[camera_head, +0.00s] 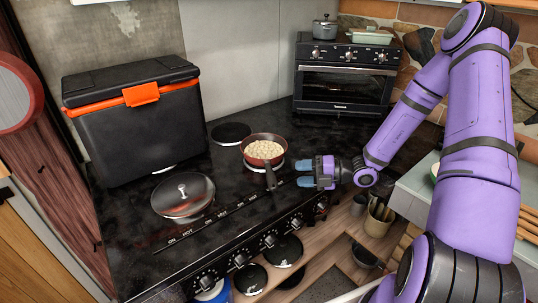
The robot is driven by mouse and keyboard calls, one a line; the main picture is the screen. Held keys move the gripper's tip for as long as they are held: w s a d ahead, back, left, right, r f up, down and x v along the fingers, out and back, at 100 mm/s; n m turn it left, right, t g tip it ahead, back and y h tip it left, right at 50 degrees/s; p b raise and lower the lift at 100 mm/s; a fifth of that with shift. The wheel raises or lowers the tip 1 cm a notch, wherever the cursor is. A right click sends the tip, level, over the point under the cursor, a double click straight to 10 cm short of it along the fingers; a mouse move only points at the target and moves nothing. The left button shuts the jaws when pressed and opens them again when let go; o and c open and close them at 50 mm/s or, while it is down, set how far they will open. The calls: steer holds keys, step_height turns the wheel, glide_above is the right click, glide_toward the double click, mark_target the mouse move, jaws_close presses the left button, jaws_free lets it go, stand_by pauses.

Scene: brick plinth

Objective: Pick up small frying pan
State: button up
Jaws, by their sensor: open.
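The small frying pan (263,138) stands on the black stovetop (233,178), on or over a burner. It is reddish-brown, with round pale pieces (265,149) inside. Its dark handle (271,178) points toward the front edge of the stove. My gripper (303,172) has blue fingertips and is open and empty. It is just to the right of the handle, with its fingers pointing left toward it. A small gap shows between the fingertips and the handle. The exact height of the gripper over the stove is hard to tell.
A lidded pan (183,194) sits at the left front of the stovetop. A black cooler with an orange latch (141,94) stands behind it. A toaster oven (343,85) is at the back right, with a pot (325,27) and a dish (370,36) on top. A bare burner (231,133) lies left of the pan.

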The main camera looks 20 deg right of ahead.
mark_target(270, 174)
steer(key=x, duration=1)
steer(key=shift+a+f, duration=0.2)
steer(key=shift+f, duration=0.05)
jaws_close()
